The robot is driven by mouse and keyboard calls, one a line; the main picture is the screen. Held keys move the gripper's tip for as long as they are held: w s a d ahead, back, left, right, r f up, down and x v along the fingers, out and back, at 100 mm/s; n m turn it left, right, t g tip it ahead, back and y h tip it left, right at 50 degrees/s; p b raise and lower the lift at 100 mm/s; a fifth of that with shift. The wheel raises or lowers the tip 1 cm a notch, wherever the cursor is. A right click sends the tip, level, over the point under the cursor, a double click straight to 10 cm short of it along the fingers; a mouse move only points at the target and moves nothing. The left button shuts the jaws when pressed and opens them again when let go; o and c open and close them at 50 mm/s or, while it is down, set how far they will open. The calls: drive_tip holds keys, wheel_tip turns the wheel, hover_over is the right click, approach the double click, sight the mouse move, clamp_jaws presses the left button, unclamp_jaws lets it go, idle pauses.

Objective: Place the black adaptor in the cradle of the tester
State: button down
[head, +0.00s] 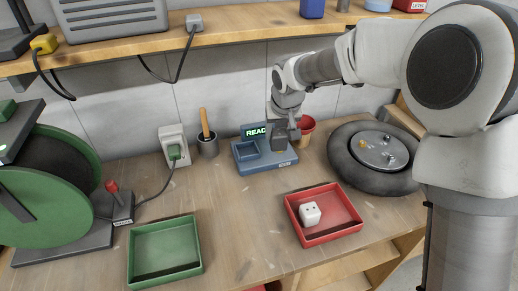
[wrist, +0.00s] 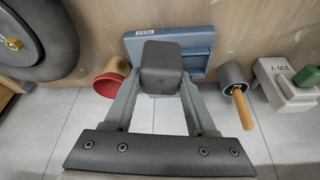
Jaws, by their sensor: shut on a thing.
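The blue tester (head: 277,162) stands at the back of the bench, with a lit green display whose visible letters read "READ". Its square cradle (head: 247,150) is on the left side and looks empty. My gripper (head: 285,130) is shut on the black adaptor (head: 278,144), which appears over the right part of the tester, to the right of the cradle. In the wrist view the adaptor (wrist: 161,65) sits between both fingers and hides part of the tester (wrist: 197,47). I cannot tell its exact height above the tester.
A red tray (head: 340,228) holds a white adaptor (head: 310,213). A green tray (head: 165,277) looks empty.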

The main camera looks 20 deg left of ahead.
drive_tip(key=w+n, duration=0.2)
drive_tip(key=w, duration=0.2)
drive_tip(key=shift+y, duration=0.3)
drive_tip(key=a+f, duration=0.2)
drive_tip(key=a, duration=0.1)
drive_tip(key=a+f, duration=0.2)
drive_tip(key=a, duration=0.2)
drive_tip(key=a+f, duration=0.1)
drive_tip(key=a, duration=0.3)
drive_tip(key=shift+w+a+f+p, duration=0.1)
drive_tip(key=shift+a+f+p, duration=0.15)
drive_tip(key=shift+f+p, duration=0.15)
drive_tip(key=shift+a+f, duration=0.1)
drive_tip(key=shift+f, duration=2)
drive_tip(key=shift+f, duration=0.2)
drive_tip(key=shift+c, duration=1)
unclamp_jaws()
drive_tip(key=shift+r, duration=0.1)
